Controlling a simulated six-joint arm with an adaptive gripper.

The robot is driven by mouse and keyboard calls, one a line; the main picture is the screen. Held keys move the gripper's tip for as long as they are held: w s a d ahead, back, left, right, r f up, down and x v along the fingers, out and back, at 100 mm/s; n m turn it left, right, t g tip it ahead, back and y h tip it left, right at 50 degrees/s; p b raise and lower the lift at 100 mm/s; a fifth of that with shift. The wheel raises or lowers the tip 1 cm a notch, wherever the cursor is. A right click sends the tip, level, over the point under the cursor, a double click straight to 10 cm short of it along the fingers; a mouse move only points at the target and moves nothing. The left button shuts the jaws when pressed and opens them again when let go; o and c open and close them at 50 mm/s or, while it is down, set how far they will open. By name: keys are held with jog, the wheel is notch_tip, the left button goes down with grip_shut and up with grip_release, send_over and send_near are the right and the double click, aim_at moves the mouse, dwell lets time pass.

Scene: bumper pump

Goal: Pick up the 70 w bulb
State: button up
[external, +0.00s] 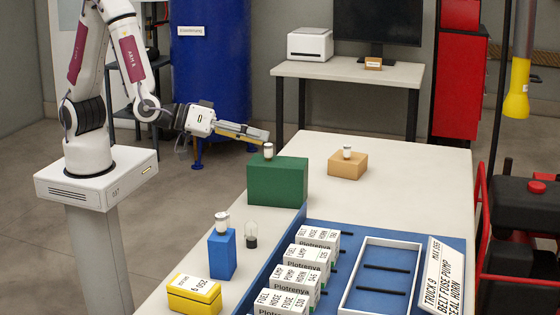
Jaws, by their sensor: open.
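Several small bulb-like pieces are in view, and no wattage marking is readable, so I cannot tell which is the 70 w bulb. One whitish piece (268,150) stands upright on the green block (277,182). Another (347,152) stands on the orange block (347,166). A pale piece (222,221) stands on the blue block (222,254). A clear glass bulb with a dark base (251,234) stands on the table beside the blue block. My gripper (262,136) is open, pointing right, just above the piece on the green block; contact is unclear.
A blue tray (327,230) holds several labelled white boxes (300,272), a white open frame (380,280) and a sign (445,275). A yellow box (194,296) sits at the front left. The pale table (420,165) is clear at the back right.

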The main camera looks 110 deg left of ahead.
jog(key=m, duration=0.1)
send_over(253, 227)
jog(key=s+a, duration=0.1)
jog(key=s, duration=0.1)
notch_tip(253, 227, down, 10)
jog(key=s+f+m, duration=0.1)
jog(key=f, duration=0.2)
jog(key=s+d+f+g, duration=0.1)
jog(key=s+f, duration=0.1)
jog(key=f, duration=0.2)
jog(key=s+d+f+m, duration=0.1)
jog(key=f, duration=0.2)
jog(key=shift+s+d+f+m+g+y, duration=0.2)
jog(key=shift+s+m+g+y, duration=0.1)
jog(key=shift+y, duration=0.1)
jog(key=shift+s+d+f, duration=0.15)
jog(key=shift+s+f, duration=0.05)
jog(key=shift+f, duration=0.3)
jog(key=shift+x, duration=1.3)
jog(key=shift+x, duration=2.6)
jog(key=shift+d, duration=0.1)
